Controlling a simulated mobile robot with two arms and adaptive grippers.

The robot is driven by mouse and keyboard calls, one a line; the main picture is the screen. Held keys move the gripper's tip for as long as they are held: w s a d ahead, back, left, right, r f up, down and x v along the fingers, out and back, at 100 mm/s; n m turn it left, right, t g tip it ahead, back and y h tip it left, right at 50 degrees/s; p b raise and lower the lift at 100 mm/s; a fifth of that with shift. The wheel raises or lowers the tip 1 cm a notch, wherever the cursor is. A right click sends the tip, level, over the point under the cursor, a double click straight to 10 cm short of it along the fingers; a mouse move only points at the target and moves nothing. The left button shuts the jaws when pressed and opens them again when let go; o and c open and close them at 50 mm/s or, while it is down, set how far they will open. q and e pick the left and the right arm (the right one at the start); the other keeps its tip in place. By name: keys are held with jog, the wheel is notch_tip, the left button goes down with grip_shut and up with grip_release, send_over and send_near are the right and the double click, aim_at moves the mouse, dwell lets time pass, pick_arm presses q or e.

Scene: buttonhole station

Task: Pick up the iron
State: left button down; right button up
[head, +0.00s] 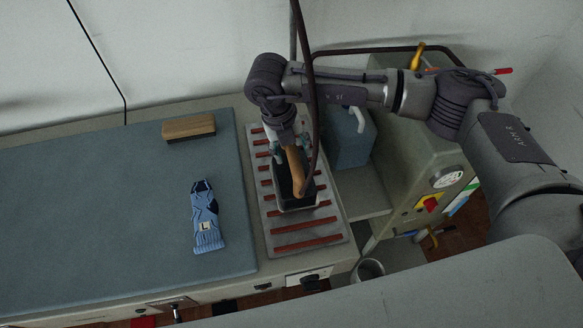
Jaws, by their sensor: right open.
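The iron (297,192) stands on a metal rest (310,229) with red-brown strips, at the right end of the table. It has a dark body and a wooden handle (295,170). My right gripper (288,155) reaches down from above over the back part of the iron, close to the handle. Its jaws are open; the fingertips are partly hidden, and I cannot tell whether they touch the handle. My left gripper is out of view.
A blue padded board (110,215) covers the table, with a wooden block (188,128) and a folded blue garment (207,217) on it. A dark hose (314,95) hangs beside my right arm. A blue-grey tank (347,140) and a cabinet (412,170) stand to the right.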

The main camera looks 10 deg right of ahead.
grip_shut()
jog(key=shift+w+r, duration=0.15)
dwell(0.4)
jog(key=shift+r, duration=0.1)
